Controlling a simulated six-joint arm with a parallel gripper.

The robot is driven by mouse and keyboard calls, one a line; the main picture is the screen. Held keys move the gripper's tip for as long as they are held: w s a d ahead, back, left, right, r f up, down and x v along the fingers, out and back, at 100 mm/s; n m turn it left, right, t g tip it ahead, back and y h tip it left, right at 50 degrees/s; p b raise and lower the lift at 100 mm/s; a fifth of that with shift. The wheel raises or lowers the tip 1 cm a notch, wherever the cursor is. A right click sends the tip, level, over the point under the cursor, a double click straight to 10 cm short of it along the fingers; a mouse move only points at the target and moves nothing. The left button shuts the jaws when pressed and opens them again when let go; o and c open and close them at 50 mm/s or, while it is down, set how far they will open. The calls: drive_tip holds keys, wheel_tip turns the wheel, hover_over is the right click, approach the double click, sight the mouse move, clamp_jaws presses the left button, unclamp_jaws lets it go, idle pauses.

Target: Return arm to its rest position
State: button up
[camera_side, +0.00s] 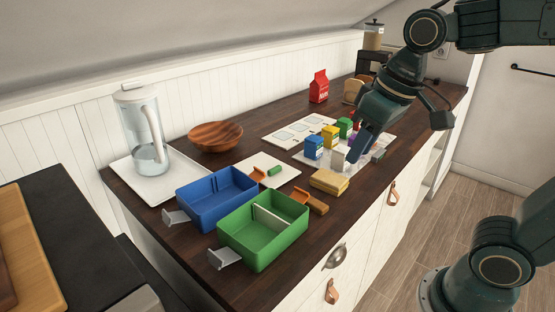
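My dark green arm reaches in from the upper right. My gripper (355,156) points down and to the left, over the group of small coloured boxes on the counter. Its fingertips are low, close to a whitish, clear-looking block (339,158). I cannot tell whether they touch it or whether the fingers are open or shut. The gripper partly hides the boxes behind it.
A blue box (313,147), yellow box (330,135) and green box (345,126) stand near the gripper. A blue bin (205,213) and green bin (262,250) are nearer. A pitcher (143,125), wooden bowl (215,136) and red carton (319,87) stand along the back.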

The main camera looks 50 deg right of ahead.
drive_tip(key=s+d+f+t, duration=0.2)
drive_tip(key=s, duration=0.5)
drive_tip(key=shift+s, duration=0.2)
